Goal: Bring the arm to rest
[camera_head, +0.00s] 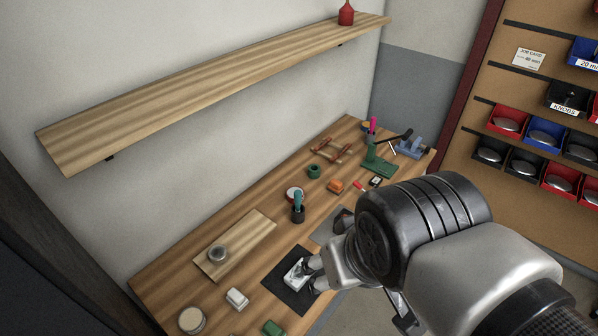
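My arm comes in from the lower right in the head view, and its wrist covers the front right part of the workbench (165,287). My gripper (305,277) is low over a black mat (277,282) on the bench. A small whitish-silver object (293,272) lies on the mat right beside the fingertips. I cannot tell whether the fingers touch it or hold it. The gripper is partly hidden by the wrist.
A wooden board (248,240) with a round grey piece (217,253) lies left of the mat. A long shelf (200,95) overhangs the wall side. Bins (507,122) hang at right.

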